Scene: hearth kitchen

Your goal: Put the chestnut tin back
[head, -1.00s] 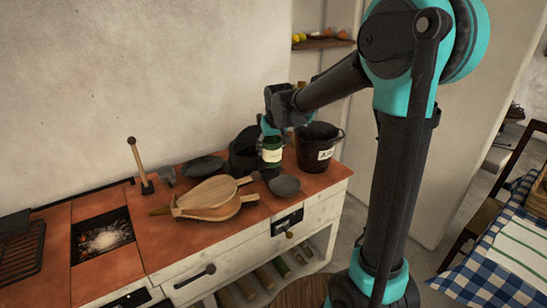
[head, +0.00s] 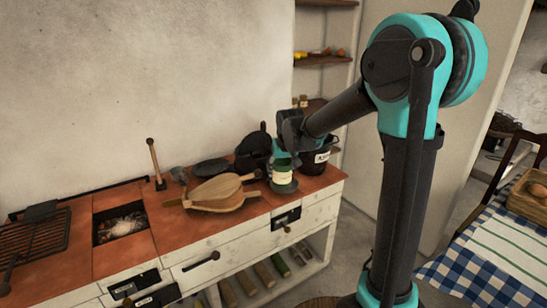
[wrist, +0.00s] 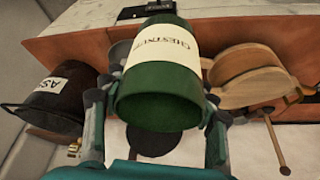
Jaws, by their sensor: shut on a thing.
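The chestnut tin is a green cylinder with a cream label; in the wrist view the tin (wrist: 160,98) fills the middle, and its label reads "CHESTNU…". In the head view the tin (head: 283,177) hangs from the end of my arm near the counter's right end. My gripper (head: 283,157) is shut on the tin; in the wrist view its fingers (wrist: 158,118) stand on either side of it. From the wrist view I cannot tell how high above the counter the tin is.
The counter (head: 170,237) carries wooden bellows (head: 218,192), a black bucket labelled "ASH" (head: 321,156), dark pans (head: 211,167) and an open fire pit (head: 119,225). A wall niche with shelves (head: 324,60) stands behind my arm. A checked-cloth table (head: 480,262) is at right.

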